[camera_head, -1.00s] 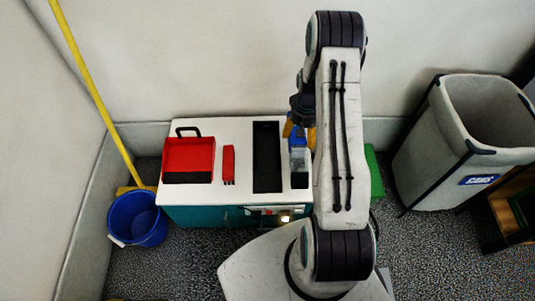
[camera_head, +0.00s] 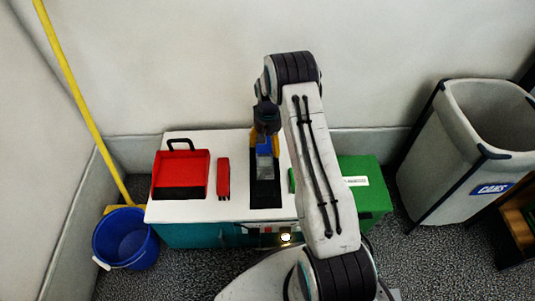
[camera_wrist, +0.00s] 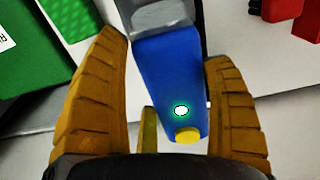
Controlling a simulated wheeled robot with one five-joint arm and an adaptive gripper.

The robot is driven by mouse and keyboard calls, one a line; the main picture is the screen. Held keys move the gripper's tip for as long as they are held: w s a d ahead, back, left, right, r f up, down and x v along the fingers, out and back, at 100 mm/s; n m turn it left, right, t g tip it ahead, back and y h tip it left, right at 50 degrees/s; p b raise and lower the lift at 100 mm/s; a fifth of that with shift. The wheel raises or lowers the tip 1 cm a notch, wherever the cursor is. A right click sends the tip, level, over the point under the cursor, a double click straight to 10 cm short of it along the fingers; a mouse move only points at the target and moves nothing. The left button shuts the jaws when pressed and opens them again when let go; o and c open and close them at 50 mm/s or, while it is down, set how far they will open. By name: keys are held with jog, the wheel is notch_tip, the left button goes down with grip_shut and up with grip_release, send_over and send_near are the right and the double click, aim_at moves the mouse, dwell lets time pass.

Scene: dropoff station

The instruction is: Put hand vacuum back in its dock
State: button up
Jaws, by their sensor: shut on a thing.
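The hand vacuum has a blue body (camera_head: 263,147) and a greyish clear front (camera_head: 264,166). My gripper (camera_head: 265,138) is shut on it, with orange fingers on either side of its blue body. In the wrist view, the vacuum's blue handle (camera_wrist: 165,75) with a lit spot and yellow button lies between the fingers of my gripper (camera_wrist: 165,52). A long black tray (camera_head: 265,198), which looks like the dock, lies on the white cart top. The vacuum overlaps it in the head view; I cannot tell whether they touch.
A red dustpan-like tray (camera_head: 181,171) and a small red brush-like item (camera_head: 223,178) lie left on the white cart top (camera_head: 200,211). A green box (camera_head: 366,190) stands right. A blue bucket (camera_head: 125,237), yellow pole (camera_head: 78,95) and grey bin (camera_head: 450,150) stand on the floor.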

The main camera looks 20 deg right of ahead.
jog(key=shift+f, duration=0.1)
notch_tip(320, 180, down, 4)
jog(key=b, duration=0.6)
jog(key=shift+w, duration=0.1)
dwell(0.4)
jog(key=o, duration=1.1)
jog(key=shift+f, duration=0.1)
jog(key=shift+o, duration=0.2)
jog(key=shift+r, duration=0.2)
